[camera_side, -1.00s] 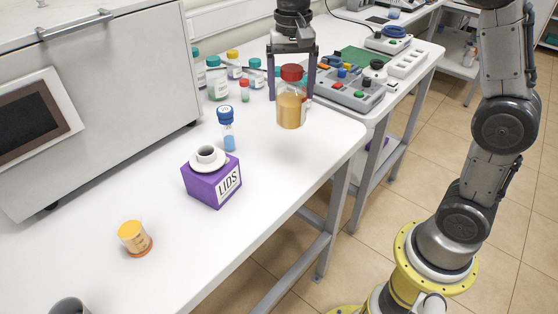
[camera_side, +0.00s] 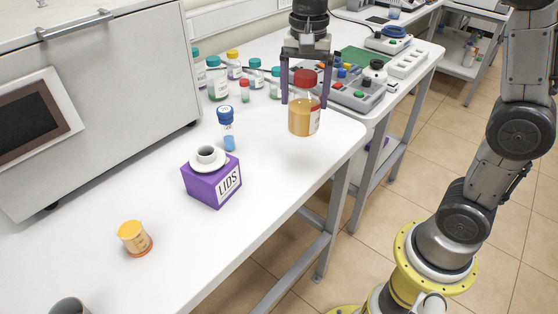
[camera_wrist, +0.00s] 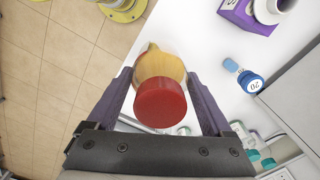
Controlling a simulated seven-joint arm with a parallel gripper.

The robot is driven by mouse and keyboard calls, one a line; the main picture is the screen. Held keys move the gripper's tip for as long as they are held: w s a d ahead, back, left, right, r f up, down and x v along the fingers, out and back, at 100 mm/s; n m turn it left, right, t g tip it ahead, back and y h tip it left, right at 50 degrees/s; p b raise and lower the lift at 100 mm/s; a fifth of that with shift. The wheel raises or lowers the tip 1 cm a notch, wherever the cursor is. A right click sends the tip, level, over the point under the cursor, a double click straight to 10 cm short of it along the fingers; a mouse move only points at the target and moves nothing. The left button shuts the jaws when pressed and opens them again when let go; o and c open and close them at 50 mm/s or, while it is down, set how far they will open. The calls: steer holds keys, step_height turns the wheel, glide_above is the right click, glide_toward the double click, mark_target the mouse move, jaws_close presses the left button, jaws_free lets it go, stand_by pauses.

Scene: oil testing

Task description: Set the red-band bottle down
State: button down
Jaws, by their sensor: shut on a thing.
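The red-band bottle (camera_side: 303,117) has a red cap, an amber body and a white label. My gripper (camera_side: 305,100) is shut on it from above, one finger on each side. The bottle is upright near the right end of the white table. The side view does not clearly show whether its base touches the top. In the wrist view the red cap (camera_wrist: 160,102) fills the space between the fingers, with the amber body behind it.
Several small bottles (camera_side: 217,78) stand behind. The table's front edge (camera_side: 330,170) is close. An equipment bench (camera_side: 358,95) adjoins at right.

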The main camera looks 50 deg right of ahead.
mark_target(295, 112)
steer(key=w+n, duration=0.2)
steer(key=shift+w+d, duration=0.15)
steer(key=shift+w, duration=0.25)
steer(key=w+r+n, duration=0.1)
steer(key=w+n, duration=0.4)
steer(key=n, duration=0.3)
steer(key=s+m, duration=0.1)
steer(key=m, duration=0.1)
steer(key=s+m, duration=0.2)
steer(key=m, duration=0.1)
steer(key=s+f+m, duration=0.1)
steer(key=s+m, duration=0.1)
steer(key=s+a+r+m, duration=0.1)
steer(key=s+a+m, duration=0.1)
steer(key=s+m, duration=0.7)
steer(key=w+f, duration=0.1)
steer(key=w, duration=0.1)
steer(key=w+f+n, duration=0.1)
steer(key=w+f, duration=0.1)
steer(key=w+f+n, duration=0.1)
steer(key=w, duration=0.2)
steer(key=shift+a+f, duration=0.1)
steer(key=shift+f, duration=0.3)
steer(key=w+f, duration=0.3)
steer(key=f, duration=0.2)
steer(key=shift+w+a, duration=0.15)
steer(key=shift+w, duration=0.2)
steer(key=shift+s, duration=0.1)
